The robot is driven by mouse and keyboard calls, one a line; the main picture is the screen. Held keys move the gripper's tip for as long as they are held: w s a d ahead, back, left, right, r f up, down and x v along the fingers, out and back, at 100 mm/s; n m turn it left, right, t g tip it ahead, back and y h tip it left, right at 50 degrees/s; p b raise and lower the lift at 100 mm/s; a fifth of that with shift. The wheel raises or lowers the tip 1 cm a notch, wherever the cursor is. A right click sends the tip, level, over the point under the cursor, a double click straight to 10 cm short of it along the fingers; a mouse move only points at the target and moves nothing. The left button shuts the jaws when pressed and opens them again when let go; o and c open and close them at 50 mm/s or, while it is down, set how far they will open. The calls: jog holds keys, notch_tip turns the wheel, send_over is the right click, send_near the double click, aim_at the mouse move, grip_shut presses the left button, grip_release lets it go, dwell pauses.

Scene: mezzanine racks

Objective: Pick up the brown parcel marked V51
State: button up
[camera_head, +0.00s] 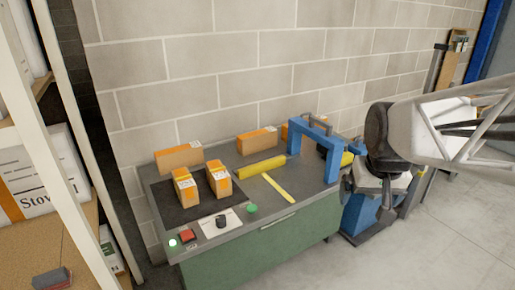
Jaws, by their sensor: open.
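Several brown parcels with orange bands and small white labels stand on a green-sided bench (285,235). Two parcels, one on the left (185,188) and one on the right (219,180), stand side by side on a dark mat (190,212). A wider parcel (180,158) is behind them, and another parcel (257,142) is by the wall. One more parcel (291,131) is partly hidden by a blue frame. The labels are too small to read, so I cannot tell which is V51.
The blue frame (318,138) stands upright on the bench's right part. A yellow block (261,167) and a yellow strip (278,188) lie left of it. A control panel (217,223) is at the front. Shelving (62,160) stands at left; the floor (440,240) at right is clear.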

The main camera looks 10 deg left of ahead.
jog(key=w+a+f+n, duration=0.1)
jog(key=w+a+n, duration=0.1)
jog(key=w+a, duration=1.15)
jog(key=n+y, duration=0.3)
jog(key=n, duration=0.2)
send_over(184, 177)
jog(key=s+d, duration=0.1)
jog(key=d, duration=0.1)
jog(key=f, duration=2)
jog(key=shift+s+d+f, duration=0.2)
jog(key=shift+f, duration=0.15)
jog(key=shift+a+f, duration=0.25)
jog(key=shift+a, duration=0.25)
jog(key=shift+x, duration=1.25)
jog(key=shift+f, duration=0.15)
